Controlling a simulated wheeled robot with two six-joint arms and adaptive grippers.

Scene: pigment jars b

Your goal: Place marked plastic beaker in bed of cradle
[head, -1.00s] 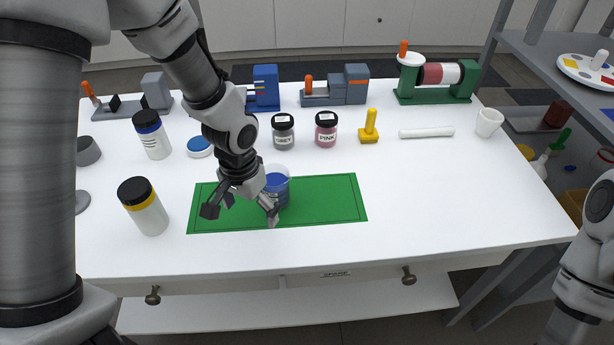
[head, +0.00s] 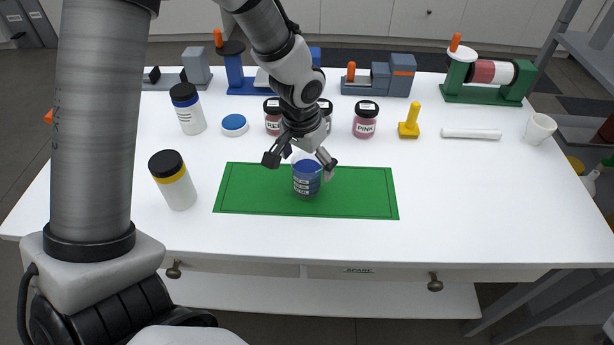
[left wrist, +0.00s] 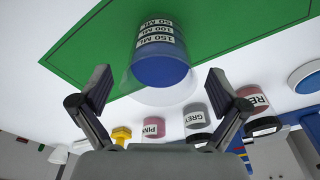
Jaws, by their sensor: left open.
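The marked plastic beaker (head: 307,182) stands upright on the green mat (head: 365,192), with blue contents and white labels. In the left wrist view the beaker (left wrist: 160,62) shows labels for 50, 100 and 150 ML. Its clear rim faces my gripper. My left gripper (head: 299,164) is open and empty, just behind and above the beaker. In the left wrist view the beaker appears ahead, between the spread fingers (left wrist: 158,82), with no visible contact. My right gripper is out of view. Several stands line the back; I cannot tell which is the cradle.
A green stand with a red and white roller (head: 493,72) is at back right. Grey jar (left wrist: 195,116), red jar (head: 272,118) and pink jar (head: 366,120) stand behind the mat. A yellow-banded bottle (head: 174,181) is left. The right front table is clear.

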